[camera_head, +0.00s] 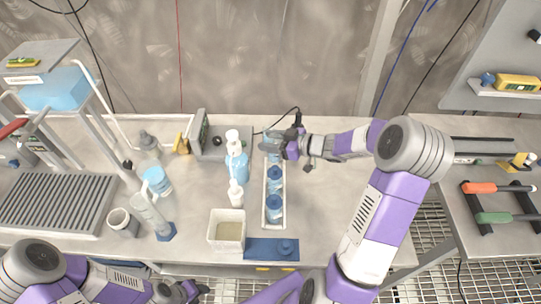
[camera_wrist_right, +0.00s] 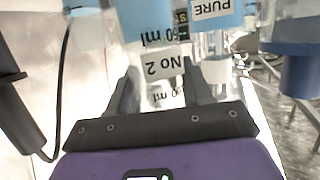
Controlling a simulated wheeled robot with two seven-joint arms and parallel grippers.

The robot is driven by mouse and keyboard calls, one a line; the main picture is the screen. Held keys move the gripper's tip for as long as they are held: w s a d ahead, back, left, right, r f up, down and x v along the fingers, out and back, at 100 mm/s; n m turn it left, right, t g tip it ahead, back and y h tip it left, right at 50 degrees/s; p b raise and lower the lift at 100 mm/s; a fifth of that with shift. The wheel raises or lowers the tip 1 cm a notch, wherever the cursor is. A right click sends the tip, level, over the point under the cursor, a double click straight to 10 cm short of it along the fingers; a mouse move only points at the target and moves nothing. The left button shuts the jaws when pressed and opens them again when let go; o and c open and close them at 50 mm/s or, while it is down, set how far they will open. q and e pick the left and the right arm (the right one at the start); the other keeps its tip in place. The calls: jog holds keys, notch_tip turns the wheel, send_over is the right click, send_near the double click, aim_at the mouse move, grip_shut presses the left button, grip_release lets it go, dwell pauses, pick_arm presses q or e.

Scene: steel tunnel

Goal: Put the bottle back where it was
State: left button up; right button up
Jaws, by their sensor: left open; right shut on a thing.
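The bottle (camera_head: 272,143) is clear with pale blue in it, at the far end of a long white tray (camera_head: 264,219). My right gripper (camera_head: 287,146) reaches in from the right and is shut on it. In the right wrist view the bottle (camera_wrist_right: 165,68) stands between the two fingers, with a "No 2" label and ml marks. I cannot tell whether its base touches the tray. Two blue-topped bottles (camera_head: 275,176) (camera_head: 274,207) stand in a row nearer in the tray. My left gripper (camera_head: 183,292) is open and empty at the bottom edge, away from the bottles.
A blue mat (camera_head: 258,250) with a round blue item (camera_head: 286,247) lies in front of the tray. A whitish square container (camera_head: 227,240), white-topped bottles (camera_head: 236,165) and a grey device (camera_head: 207,140) stand left of it. The bench right of the tray is mostly clear beneath my arm.

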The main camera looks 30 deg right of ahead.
jog(key=shift+w+f+b, duration=0.1)
jog(key=shift+f+b, duration=0.7)
jog(key=shift+f, duration=1.55)
jog(key=shift+f, duration=0.1)
jog(key=o, duration=1.2)
jog(key=shift+f, duration=0.1)
jog(key=shift+c, duration=0.2)
